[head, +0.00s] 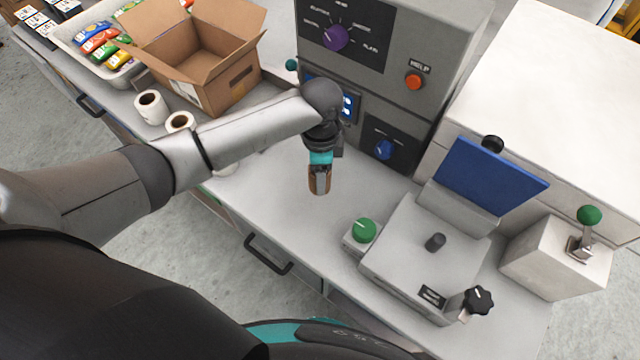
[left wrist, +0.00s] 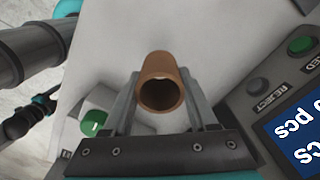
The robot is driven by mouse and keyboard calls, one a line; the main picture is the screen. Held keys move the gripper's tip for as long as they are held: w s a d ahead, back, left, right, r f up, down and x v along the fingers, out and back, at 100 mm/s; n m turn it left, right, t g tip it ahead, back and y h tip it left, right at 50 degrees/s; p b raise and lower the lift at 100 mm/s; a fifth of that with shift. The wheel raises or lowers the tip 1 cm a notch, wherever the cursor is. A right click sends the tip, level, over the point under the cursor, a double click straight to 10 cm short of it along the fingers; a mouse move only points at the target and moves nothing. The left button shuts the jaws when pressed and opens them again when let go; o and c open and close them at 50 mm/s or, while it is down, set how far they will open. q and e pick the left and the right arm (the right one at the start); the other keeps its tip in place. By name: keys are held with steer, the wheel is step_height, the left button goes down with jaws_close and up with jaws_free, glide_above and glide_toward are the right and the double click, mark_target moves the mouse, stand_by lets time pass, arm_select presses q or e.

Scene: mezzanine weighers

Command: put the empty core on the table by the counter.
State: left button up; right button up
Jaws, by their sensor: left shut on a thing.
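My left gripper (head: 319,178) is shut on the empty core, a brown cardboard tube (head: 320,187). In the left wrist view the core (left wrist: 160,64) sits between the two grey fingers (left wrist: 160,98), its open, hollow end facing the camera. The core is over the light grey table top (head: 275,195), in front of the tall grey machine (head: 440,45) with the purple dial. I cannot tell whether it touches the table. The counter's screen, reading "pcs" (left wrist: 298,135), shows at right in the left wrist view.
White rolls (head: 151,107) stand at the left, partly behind my left arm. An open cardboard box (head: 240,85) and a tray of colourful packets (head: 75,50) are beyond. A green knob (head: 364,230) and a device with a blue panel (head: 490,178) stand at right. Table between is clear.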

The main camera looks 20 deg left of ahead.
arm_select(q)
steer(key=shift+f+b, duration=0.4)
steer(key=shift+f, duration=1.9)
steer(key=shift+f, duration=0.15)
steer(key=o, duration=1.3)
step_height(320, 180, up, 12)
steer(key=p, duration=0.2)
steer(key=shift+r, duration=0.2)
